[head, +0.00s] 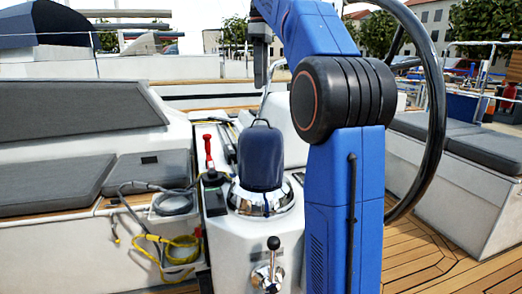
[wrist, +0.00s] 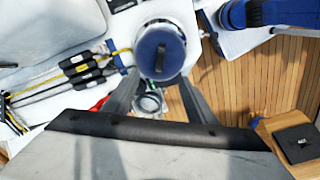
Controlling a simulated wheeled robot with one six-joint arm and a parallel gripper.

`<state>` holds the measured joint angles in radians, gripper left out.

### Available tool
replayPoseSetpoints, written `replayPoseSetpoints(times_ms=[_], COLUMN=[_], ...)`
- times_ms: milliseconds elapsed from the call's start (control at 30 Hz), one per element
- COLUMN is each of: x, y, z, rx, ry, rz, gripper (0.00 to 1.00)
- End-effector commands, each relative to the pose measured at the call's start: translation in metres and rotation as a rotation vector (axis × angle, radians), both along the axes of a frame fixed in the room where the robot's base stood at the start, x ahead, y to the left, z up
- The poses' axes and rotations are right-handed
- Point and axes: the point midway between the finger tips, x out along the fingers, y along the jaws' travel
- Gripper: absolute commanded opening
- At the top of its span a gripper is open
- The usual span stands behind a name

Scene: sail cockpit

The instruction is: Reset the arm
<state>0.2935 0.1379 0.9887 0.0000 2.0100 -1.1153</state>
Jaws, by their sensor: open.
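My blue arm (head: 345,200) rises in front of the console and bends over at the top. My gripper (head: 261,78) hangs down at the upper middle of the head view, above the blue-covered binnacle (head: 261,160). In the wrist view, the two grey fingers of my gripper (wrist: 158,88) stand apart with nothing held between them. The blue cover's round top (wrist: 160,52) shows beyond the fingertips. The cover sits in a chrome ring on the white console (head: 225,250), apart from my gripper in the head view.
A black steering wheel (head: 437,110) stands close right of my arm. A red-handled lever (head: 209,150) and a black-knobbed chrome lever (head: 268,265) are on the console. A yellow cable (head: 178,245) hangs at left. Grey cushions (head: 60,182) line the seats. Wooden deck (head: 420,250) is clear at right.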

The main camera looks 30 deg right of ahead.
Motion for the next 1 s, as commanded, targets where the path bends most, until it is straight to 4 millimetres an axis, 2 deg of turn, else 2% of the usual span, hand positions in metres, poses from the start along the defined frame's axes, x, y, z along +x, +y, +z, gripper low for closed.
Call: replayPoseSetpoints(times_ms=[400, 567, 767, 1000], x=[0.000, -0.010, -0.040, -0.086], y=[0.000, 0.010, 0.039, 0.073], z=[0.000, -0.006, -0.033, -0.081], rx=[-0.001, -0.004, -0.011, -0.007], ry=[-0.001, -0.016, -0.066, -0.136], rz=[-0.001, -0.030, -0.130, -0.269], gripper=[0.51, 0.51, 0.51, 0.51])
